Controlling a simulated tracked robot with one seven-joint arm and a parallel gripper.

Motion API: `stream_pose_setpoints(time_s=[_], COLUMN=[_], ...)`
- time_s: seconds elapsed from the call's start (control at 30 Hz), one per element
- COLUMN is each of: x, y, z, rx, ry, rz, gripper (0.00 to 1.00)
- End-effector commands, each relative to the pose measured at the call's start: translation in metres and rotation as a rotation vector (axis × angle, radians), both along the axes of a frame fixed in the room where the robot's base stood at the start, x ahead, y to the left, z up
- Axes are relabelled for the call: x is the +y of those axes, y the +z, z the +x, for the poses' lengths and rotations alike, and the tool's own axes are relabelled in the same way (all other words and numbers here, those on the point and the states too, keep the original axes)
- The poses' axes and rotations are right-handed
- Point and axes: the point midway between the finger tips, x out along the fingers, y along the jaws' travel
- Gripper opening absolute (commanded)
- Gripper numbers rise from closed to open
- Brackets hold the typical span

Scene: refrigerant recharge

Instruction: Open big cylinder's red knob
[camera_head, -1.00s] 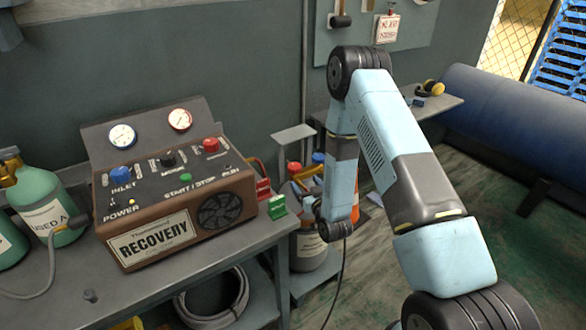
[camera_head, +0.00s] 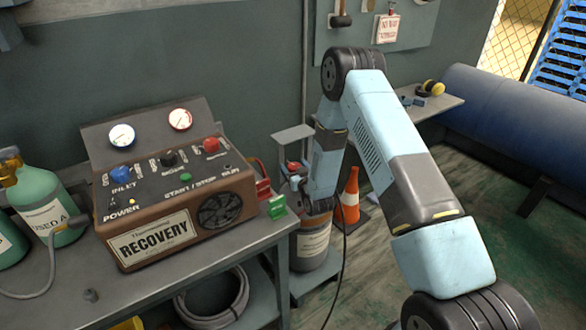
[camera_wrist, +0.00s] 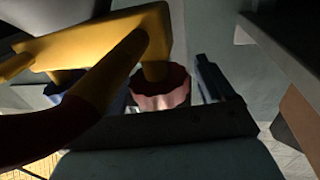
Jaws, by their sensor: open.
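The big cylinder (camera_head: 312,246) stands on a low shelf right of the bench, its top mostly hidden by my arm. Its red knob (camera_head: 293,166) shows just beyond my gripper (camera_head: 295,178). In the wrist view the ribbed red knob (camera_wrist: 160,90) sits on a yellow valve fitting (camera_wrist: 105,50), close in front of my gripper (camera_wrist: 165,85). The gripper is open. One finger shows right of the knob; the other is partly hidden behind the fitting at left. The knob appears between the fingers; I cannot tell if they touch it. A blue part (camera_wrist: 65,90) shows farther left.
The recovery machine (camera_head: 180,195) stands on the bench left of the cylinder, with a green clip-like item (camera_head: 277,207) at the bench corner. An orange cone (camera_head: 350,196) stands to the right. A dark red hose (camera_wrist: 75,120) crosses the wrist view's left side.

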Motion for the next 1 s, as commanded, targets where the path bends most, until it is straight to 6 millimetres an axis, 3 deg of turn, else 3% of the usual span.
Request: stream_pose_setpoints(time_s=[0.1,0.63,1.0], x=[-0.0001,0.0001,0.0010], y=[-0.0001,-0.0002,-0.0001], z=[-0.0002,-0.0006,-0.0009], rx=[0.000,0.000,0.000], ry=[0.000,0.001,0.076], rz=[0.000,0.000,0.001], gripper=[0.81,0.31,0.31])
